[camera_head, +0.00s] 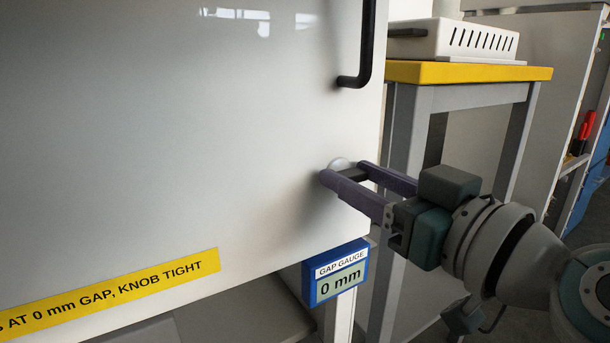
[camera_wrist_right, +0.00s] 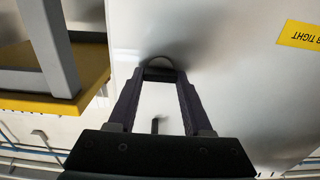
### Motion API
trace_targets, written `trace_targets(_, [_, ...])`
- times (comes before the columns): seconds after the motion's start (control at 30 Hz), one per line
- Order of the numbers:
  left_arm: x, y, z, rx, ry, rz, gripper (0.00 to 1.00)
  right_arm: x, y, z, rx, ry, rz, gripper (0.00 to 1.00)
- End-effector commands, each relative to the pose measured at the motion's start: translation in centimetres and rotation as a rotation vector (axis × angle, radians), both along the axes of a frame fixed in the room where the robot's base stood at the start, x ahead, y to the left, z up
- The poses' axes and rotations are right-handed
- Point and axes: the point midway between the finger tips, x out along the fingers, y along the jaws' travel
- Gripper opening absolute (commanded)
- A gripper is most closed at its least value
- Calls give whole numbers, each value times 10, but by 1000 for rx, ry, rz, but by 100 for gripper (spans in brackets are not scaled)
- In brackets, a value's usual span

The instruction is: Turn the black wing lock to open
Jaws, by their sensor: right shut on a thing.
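The black wing lock (camera_head: 354,174) sits on the right edge area of a large white door (camera_head: 180,130), in front of a pale round disc (camera_head: 340,163). My right gripper (camera_head: 346,173) reaches in from the right, with its two purple fingers on either side of the wing, shut on it. The fingers hide part of the lock. The wing's exact angle is hard to tell. My left gripper is not in view.
A black door handle (camera_head: 363,50) is above the lock. A blue gap gauge (camera_head: 336,271) reading 0 mm hangs below. A yellow label (camera_head: 120,288) mentions a 0 mm gap and a tight knob. A yellow-topped bench (camera_head: 460,73) with a white vented box (camera_head: 455,41) stands right.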

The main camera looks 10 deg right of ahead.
Motion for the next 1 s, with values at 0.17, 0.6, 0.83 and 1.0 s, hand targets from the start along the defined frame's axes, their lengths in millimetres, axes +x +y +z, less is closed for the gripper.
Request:
trace_targets(0.17, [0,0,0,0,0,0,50,0,0,0,0,0,-1,14])
trace_targets(0.6, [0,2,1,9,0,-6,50,0,0,0,24,9,0,0])
trace_targets(0.83, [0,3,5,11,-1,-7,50,0,-1,1,129,47,0,0])
trace_targets(1.0, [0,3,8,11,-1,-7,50,0,-1,1,260,95,1,0])
